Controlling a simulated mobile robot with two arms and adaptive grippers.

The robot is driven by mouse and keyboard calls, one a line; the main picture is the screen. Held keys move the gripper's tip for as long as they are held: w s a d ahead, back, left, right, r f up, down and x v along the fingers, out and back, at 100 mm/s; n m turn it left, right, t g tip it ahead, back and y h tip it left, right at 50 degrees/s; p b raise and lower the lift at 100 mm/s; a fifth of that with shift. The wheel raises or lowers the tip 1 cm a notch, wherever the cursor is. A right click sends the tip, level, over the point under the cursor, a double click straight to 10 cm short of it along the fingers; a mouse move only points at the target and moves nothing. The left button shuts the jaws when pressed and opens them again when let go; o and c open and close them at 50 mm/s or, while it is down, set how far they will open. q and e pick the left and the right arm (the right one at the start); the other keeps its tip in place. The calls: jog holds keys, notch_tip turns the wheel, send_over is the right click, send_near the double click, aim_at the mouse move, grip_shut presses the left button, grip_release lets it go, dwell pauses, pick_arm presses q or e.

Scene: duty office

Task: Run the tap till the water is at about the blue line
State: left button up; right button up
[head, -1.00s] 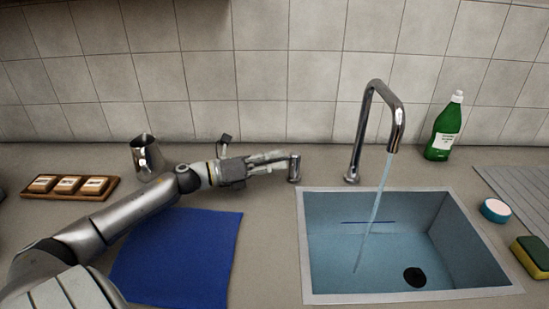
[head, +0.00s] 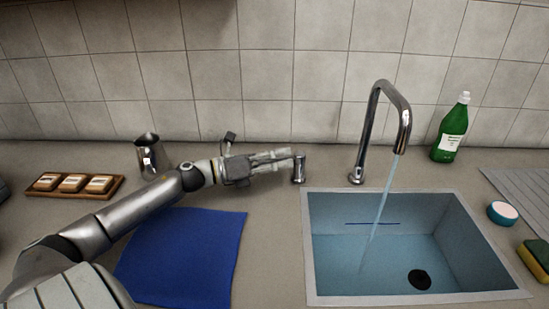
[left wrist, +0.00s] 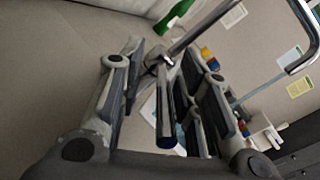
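The chrome tap (head: 382,125) stands behind the sink (head: 309,250), and a thin stream of water (head: 376,230) runs from its spout into the basin. The blue line (head: 372,223) is a short mark on the basin's back wall. The water surface is hard to make out, so I cannot tell its level. The short chrome tap control (head: 298,168) stands left of the tap. My left gripper (head: 288,160) is at this control. In the left wrist view, its fingers (left wrist: 162,95) are apart, with the control's lever (left wrist: 166,115) between them. My right gripper is not in view.
A black drain disc (head: 420,279) shows in the basin floor. A green bottle (head: 451,130), a round white-and-teal item (head: 502,213) and a sponge (head: 537,258) are right of the tap. A blue cloth (head: 185,258), metal jug (head: 149,155) and wooden tray (head: 110,190) are on the left.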

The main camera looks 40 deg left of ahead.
pick_arm(q)
jog(key=shift+s+a, duration=0.1)
jog(key=shift+s, duration=0.3)
jog(key=v, duration=1.1)
jog(key=shift+a, duration=0.2)
dwell(6.3)
